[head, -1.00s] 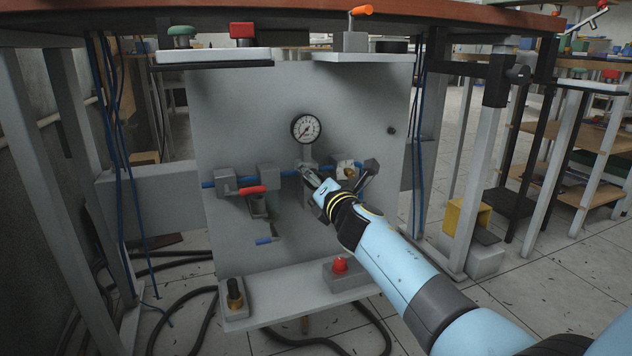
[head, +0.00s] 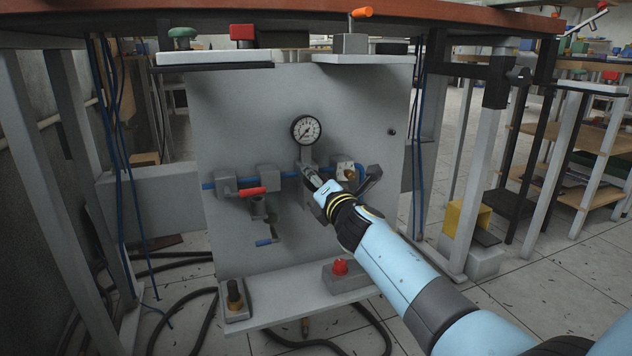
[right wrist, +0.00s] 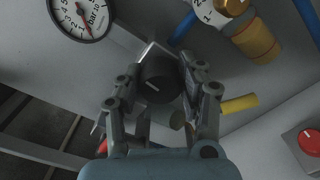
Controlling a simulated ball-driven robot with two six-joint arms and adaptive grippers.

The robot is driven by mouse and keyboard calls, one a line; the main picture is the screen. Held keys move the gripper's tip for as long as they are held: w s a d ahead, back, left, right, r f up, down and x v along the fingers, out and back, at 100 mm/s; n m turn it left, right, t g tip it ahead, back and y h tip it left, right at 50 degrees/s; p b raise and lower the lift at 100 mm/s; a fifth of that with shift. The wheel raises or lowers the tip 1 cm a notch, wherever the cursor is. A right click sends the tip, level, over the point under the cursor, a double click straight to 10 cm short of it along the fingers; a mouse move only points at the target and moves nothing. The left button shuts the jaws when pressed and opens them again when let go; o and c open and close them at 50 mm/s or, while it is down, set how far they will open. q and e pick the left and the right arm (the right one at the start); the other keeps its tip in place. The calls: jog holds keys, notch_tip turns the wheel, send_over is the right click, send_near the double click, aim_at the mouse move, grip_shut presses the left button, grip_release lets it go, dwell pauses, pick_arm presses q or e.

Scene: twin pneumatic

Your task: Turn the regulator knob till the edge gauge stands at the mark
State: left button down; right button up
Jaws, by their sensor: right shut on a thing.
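The round white gauge with a black rim (head: 306,129) is on the grey panel; its lower part shows in the right wrist view (right wrist: 82,14), with a reddish line on the dial. I cannot clearly read the needle against a mark. A dark round knob with a pale line on its face (right wrist: 157,84) lies between the fingers of my right gripper (right wrist: 170,75), which is shut on it. In the head view my right gripper (head: 311,177) is just below the gauge and hides the knob. My left gripper is not in view.
A valve with a red handle (head: 252,191) is left of my gripper, and a brass fitting (right wrist: 257,40) is at its right. A red button (head: 340,267) and a dark knob (head: 235,292) stand on the lower shelf (head: 290,301). Blue tubes hang at the left.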

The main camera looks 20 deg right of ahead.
jog(key=m, duration=0.5)
jog(key=shift+f, duration=0.15)
jog(key=m, duration=0.8)
jog(key=shift+f+m+p, duration=0.15)
jog(key=shift+m+p, duration=0.15)
jog(key=shift+m, duration=1.4)
jog(key=m+p, duration=0.1)
jog(key=m, duration=0.1)
jog(key=shift+m, duration=0.3)
jog(key=shift+m+p, duration=0.5)
jog(key=shift+m, duration=0.4)
jog(key=m+p, duration=0.2)
jog(key=m, duration=0.2)
jog(key=shift+a, duration=0.15)
jog(key=shift+m, duration=0.5)
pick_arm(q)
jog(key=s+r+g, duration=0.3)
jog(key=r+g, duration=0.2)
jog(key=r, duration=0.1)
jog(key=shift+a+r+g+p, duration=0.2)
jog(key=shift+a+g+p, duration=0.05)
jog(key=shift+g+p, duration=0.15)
pick_arm(e)
jog(key=shift+s+f+m, duration=0.1)
jog(key=shift+f+m, duration=0.05)
jog(key=shift+m, duration=1.15)
